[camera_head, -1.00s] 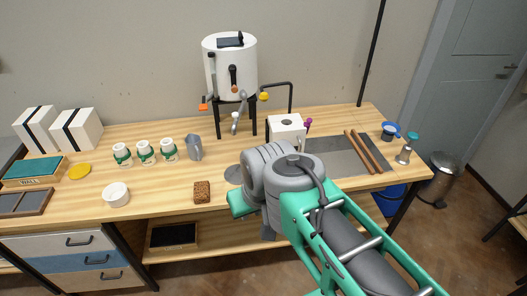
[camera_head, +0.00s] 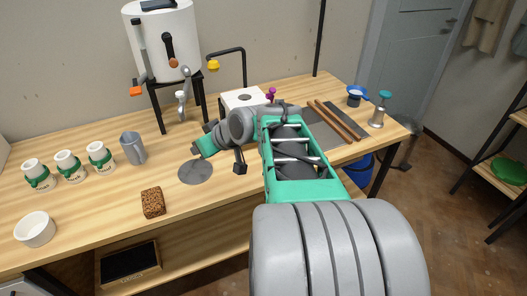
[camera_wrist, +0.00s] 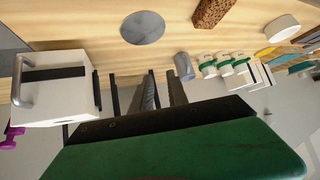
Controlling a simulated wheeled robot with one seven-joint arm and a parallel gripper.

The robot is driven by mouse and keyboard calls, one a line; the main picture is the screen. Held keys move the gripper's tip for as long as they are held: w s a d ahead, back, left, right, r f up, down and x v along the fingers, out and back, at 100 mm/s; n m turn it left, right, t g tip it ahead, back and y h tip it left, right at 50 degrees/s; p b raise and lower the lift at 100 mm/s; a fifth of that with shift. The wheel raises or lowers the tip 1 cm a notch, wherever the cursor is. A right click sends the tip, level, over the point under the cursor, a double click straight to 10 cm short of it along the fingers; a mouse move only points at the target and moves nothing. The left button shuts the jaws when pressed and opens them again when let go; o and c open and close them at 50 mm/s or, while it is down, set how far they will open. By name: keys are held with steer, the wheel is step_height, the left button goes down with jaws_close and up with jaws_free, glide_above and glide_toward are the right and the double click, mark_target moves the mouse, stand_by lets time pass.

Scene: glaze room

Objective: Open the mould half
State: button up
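The mould appears to be the white block (camera_head: 241,97) with a dark round opening on top, on the bench behind my arm. In the wrist view, which looks upside down, the white block (camera_wrist: 55,100) is at the left with a metal handle (camera_wrist: 20,78) and a dark strip across it. A purple knob (camera_head: 270,94) shows beside the block. I cannot make out whether its halves are apart. My gripper (camera_head: 196,150) is left of and nearer than the block, above the bench and apart from the block.
A white tank (camera_head: 165,45) on black legs stands behind, with a tap and a yellow-ended pipe. A grey disc (camera_head: 195,172), brown sponge block (camera_head: 152,202), grey jug (camera_head: 133,148) and several green-labelled jars are at left. Wooden sticks (camera_head: 338,119) lie at right.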

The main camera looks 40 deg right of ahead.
steer(key=d+f+t+b, duration=0.4)
steer(key=d+f+b, duration=0.4)
steer(key=d, duration=0.5)
steer(key=s+d+m+t+h+b, duration=0.25)
steer(key=s+d+t+b, duration=0.2)
steer(key=d, duration=0.65)
steer(key=shift+h, duration=0.45)
steer(key=w, duration=0.4)
steer(key=w+r, duration=0.1)
steer(key=w, duration=0.2)
steer(key=shift+d, duration=0.4)
steer(key=shift+c, duration=0.3)
jaws_close()
